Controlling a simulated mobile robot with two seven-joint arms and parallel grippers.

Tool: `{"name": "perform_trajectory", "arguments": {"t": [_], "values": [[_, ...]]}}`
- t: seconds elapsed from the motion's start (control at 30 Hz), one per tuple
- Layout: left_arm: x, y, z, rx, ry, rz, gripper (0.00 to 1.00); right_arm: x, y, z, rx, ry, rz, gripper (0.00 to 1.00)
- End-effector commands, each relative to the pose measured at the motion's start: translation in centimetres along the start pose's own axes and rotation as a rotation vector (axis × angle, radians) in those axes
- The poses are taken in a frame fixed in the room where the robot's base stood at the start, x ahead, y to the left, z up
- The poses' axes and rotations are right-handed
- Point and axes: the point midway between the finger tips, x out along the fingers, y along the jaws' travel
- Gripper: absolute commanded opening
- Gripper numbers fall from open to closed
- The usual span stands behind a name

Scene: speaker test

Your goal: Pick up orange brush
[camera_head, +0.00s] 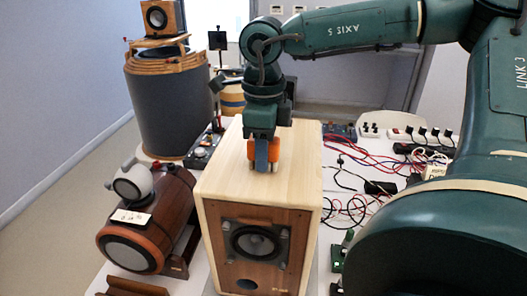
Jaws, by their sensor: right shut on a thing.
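The orange brush (275,150) shows as a small orange piece at my right gripper, over the top of the light wooden speaker box (228,175). My right gripper (262,160) points straight down and is shut on the brush. A blue part at the fingers hides some of the orange. The lower end of the brush is at or just above the box top; I cannot tell whether it touches. My left gripper is not in view.
Loose cables (350,185) and a power strip (425,135) cover the table to the right.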

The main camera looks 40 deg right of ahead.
Motion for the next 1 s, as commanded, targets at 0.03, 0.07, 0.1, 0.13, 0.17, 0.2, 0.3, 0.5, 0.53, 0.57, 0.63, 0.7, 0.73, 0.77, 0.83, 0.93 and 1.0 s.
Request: {"name": "perform_trajectory", "arguments": {"t": [0.03, 0.07, 0.1, 0.13, 0.17, 0.2, 0.3, 0.5, 0.53, 0.57, 0.63, 0.7, 0.73, 0.77, 0.83, 0.93, 1.0], "values": [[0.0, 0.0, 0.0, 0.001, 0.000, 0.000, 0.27, 0.0, 0.0, 0.0, 0.000, -0.001, -0.001, 0.06], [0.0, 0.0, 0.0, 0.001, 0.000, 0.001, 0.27, 0.0, 0.0, 0.0, 0.000, -0.001, -0.001, 0.06], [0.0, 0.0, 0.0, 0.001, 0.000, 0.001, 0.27, 0.0, 0.0, 0.0, 0.000, -0.001, -0.001, 0.06], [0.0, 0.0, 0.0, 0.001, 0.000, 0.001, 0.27, 0.0, 0.0, 0.0, 0.000, -0.001, -0.001, 0.06], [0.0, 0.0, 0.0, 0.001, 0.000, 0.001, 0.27, 0.0, 0.0, 0.0, 0.000, -0.001, -0.001, 0.06], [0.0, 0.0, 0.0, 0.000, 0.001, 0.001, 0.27, -0.1, 0.0, 0.0, 0.000, -0.001, -0.001, 0.06], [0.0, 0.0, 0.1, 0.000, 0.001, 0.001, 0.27, -0.7, 0.0, 0.1, 0.000, -0.002, -0.003, 0.06], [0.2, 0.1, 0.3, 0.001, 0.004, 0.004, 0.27, -4.2, -0.1, 0.1, 0.001, -0.005, -0.007, 0.06], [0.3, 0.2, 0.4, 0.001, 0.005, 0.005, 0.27, -4.8, -0.1, 0.1, 0.000, -0.004, -0.006, 0.06], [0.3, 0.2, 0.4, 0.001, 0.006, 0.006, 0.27, -5.4, 0.0, 0.1, -0.001, -0.004, -0.006, 0.06], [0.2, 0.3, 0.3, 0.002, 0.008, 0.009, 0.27, -6.8, -0.1, 0.1, 0.000, -0.003, -0.005, 0.06], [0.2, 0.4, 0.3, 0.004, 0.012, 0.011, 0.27, -8.0, 0.0, 0.1, -0.001, -0.002, -0.004, 0.06], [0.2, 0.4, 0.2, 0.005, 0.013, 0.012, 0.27, -8.4, 0.0, 0.1, 0.000, -0.002, -0.004, 0.06], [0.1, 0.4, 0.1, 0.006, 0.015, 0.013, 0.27, -8.8, 0.0, 0.1, 0.000, -0.002, -0.003, 0.06], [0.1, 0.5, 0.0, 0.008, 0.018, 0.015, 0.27, -9.5, 0.0, 0.1, -0.001, 0.000, -0.002, 0.06], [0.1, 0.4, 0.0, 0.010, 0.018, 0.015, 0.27, -10.0, 0.0, 0.1, -0.002, -0.001, -0.001, 0.06], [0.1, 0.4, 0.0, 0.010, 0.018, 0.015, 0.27, -10.1, 0.0, 0.0, -0.002, 0.000, 0.000, 0.06]]}}
